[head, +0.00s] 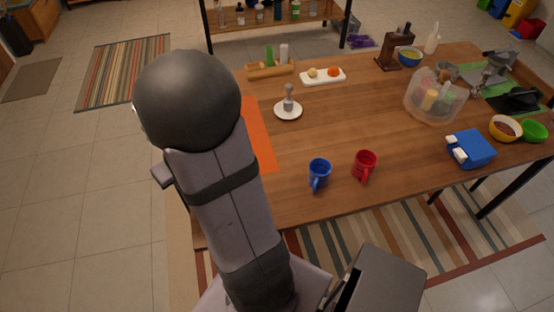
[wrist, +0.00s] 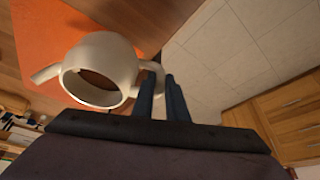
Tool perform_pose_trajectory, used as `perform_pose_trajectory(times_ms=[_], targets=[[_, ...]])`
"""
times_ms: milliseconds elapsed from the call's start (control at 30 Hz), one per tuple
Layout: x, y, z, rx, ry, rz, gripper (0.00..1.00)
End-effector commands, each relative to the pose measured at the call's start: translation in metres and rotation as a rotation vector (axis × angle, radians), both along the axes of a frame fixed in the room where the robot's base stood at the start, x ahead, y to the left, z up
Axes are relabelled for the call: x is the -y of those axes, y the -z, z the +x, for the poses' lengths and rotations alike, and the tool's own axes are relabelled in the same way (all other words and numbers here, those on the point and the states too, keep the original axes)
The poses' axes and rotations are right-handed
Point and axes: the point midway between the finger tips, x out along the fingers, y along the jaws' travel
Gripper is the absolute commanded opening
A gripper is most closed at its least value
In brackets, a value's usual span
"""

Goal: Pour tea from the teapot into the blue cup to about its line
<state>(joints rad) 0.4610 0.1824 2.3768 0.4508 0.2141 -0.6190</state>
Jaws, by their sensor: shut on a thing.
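The teapot (wrist: 106,56) is white and rounded, with an open top showing brown inside. It is in the wrist view, with its spout pointing left and its handle at right. My gripper (wrist: 162,82) is shut on the teapot's handle. The head view does not show the gripper or the teapot; my arm hides that area. The blue cup (head: 319,173) stands upright on the wooden table near its front edge, with its handle toward the front. Its line and contents are too small to make out.
A red cup (head: 365,164) stands right of the blue cup. An orange mat (head: 260,140) lies left on the table (head: 330,120). A white plate (head: 288,111) with a small grey object stands behind. A blue box (head: 470,149) and a clear bin (head: 433,101) are at right.

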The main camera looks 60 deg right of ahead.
Motion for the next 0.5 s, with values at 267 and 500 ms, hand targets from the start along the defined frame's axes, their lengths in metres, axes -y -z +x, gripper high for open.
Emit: perform_pose_trajectory(times_ms=[267, 500], targets=[[0.041, 0.048, -0.052, -0.012, 0.423, -0.007, 0.00], [0.080, 0.060, -0.072, -0.017, 0.624, -0.017, 0.00]])
